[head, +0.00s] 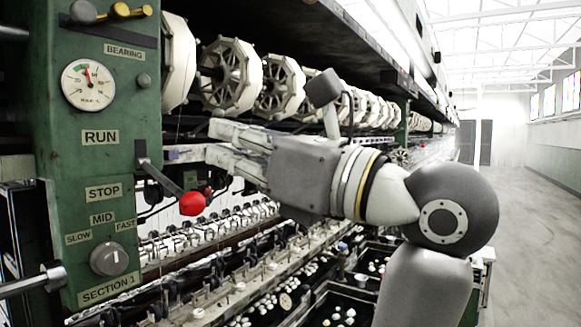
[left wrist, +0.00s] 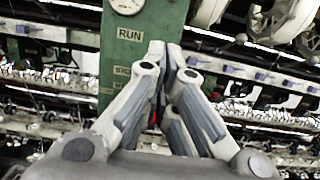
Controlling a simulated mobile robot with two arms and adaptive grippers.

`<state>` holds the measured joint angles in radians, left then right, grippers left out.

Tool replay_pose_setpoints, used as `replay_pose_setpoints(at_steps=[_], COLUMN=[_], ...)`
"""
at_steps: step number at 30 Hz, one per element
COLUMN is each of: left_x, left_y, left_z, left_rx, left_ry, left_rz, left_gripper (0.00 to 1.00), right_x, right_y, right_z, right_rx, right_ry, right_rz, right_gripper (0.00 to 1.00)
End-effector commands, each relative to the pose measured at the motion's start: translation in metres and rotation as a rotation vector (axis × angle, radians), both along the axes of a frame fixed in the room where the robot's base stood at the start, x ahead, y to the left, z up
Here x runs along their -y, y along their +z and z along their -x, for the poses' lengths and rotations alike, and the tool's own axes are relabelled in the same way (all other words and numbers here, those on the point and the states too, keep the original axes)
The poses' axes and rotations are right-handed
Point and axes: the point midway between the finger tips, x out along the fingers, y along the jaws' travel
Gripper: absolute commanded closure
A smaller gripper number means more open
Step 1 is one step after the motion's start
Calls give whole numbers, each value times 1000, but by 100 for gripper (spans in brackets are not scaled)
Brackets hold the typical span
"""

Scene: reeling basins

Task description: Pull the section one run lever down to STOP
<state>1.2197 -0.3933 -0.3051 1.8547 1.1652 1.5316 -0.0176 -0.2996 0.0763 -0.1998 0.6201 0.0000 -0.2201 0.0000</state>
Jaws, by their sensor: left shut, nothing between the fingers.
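The section one run lever (head: 162,178) is a dark arm pivoted on the right edge of the green panel. It slants down and to the right and ends in a red knob (head: 192,203), about level with the STOP label (head: 103,192). The RUN label (head: 101,137) sits above. My left gripper (head: 216,142) is shut and empty, above and slightly right of the knob, apart from it in the picture. In the left wrist view its fingers (left wrist: 166,52) meet in front of the panel, and a bit of red shows between them; most of the lever is hidden.
The green panel (head: 60,150) carries a gauge (head: 88,84), a grey speed knob (head: 109,257) and a SECTION 1 plate (head: 108,289). White reels (head: 232,76) line the machine above my gripper. Basins and rails lie below. A clear aisle (head: 535,210) runs at the right.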

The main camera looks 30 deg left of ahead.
Motion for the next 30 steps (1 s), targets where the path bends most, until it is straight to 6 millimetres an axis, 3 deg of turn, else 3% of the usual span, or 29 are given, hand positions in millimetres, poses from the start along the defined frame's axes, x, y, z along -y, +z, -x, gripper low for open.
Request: replay_pose_setpoints(at_steps=[1, 3, 13, 23, 30], left_x=[18, 32, 90, 99, 99], left_y=[-5, -7, -18, -22, -22], left_z=[-3, -2, 3, 4, 4], left_rx=[-11, -11, -11, -9, -9], left_ry=[-25, -25, -24, -25, -26], left_rz=[-3, -4, -3, -2, -3], left_gripper=[100, 100, 100, 99, 68], right_x=[0, 0, 1, 4, 5], right_y=[0, 2, 14, 14, 14], right_z=[0, 0, 0, 0, 0], right_rx=[0, 0, 0, 0, -1], right_ry=[0, 0, 0, 2, 2], right_rz=[0, 0, 1, 5, 5], right_gripper=[60, 60, 60, 60, 60])
